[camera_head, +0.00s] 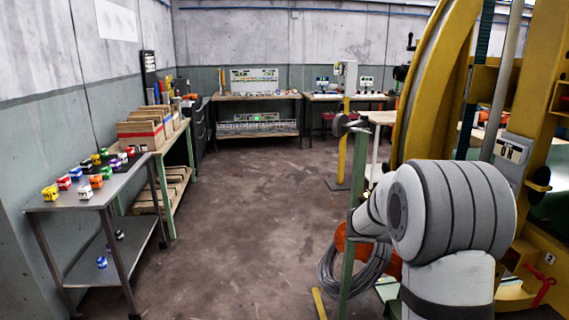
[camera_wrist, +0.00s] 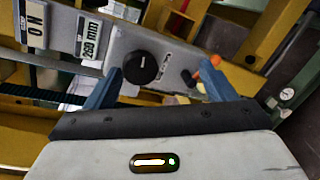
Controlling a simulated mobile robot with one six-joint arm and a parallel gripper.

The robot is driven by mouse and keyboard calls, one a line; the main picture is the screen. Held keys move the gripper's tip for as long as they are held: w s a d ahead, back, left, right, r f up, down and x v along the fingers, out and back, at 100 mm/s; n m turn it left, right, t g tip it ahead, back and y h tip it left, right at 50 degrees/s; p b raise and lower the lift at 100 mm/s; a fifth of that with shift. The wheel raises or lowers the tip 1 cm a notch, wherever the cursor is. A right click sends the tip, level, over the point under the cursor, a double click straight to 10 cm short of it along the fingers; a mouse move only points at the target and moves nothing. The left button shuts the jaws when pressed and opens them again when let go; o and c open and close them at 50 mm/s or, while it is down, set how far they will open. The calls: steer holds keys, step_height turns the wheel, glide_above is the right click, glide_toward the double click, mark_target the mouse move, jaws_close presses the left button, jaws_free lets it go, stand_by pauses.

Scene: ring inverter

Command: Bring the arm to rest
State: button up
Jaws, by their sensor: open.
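My gripper (camera_wrist: 162,66) shows in the wrist view with its two blue fingers spread apart and nothing held between them. A grey control box (camera_wrist: 120,42) with a round black knob (camera_wrist: 141,67) lies beyond the fingers, the knob showing between them. I cannot tell how far the fingertips are from the box. In the head view my arm, with its grey rounded links, fills the lower right and the gripper is hidden behind it.
A yellow machine frame (camera_head: 545,70) with a big yellow ring (camera_head: 428,75) stands close at the right. A green post (camera_head: 357,225) and a coiled cable (camera_head: 345,268) are left of my arm. A steel cart (camera_head: 85,196) with small coloured blocks stands left. The middle floor (camera_head: 235,220) is clear.

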steer(key=s+a+r+m+t+y+p, duration=0.2)
steer(key=s+a+m+y+p, duration=0.3)
steer(key=s+a+y, duration=1)
steer(key=s+a+r+p, duration=0.1)
steer(key=s+a+p, duration=0.2)
steer(key=s+a, duration=0.5)
steer(key=shift+a+m+t+y, duration=0.3)
steer(key=shift+a+y, duration=0.1)
steer(key=shift+a, duration=1)
stand_by(0.4)
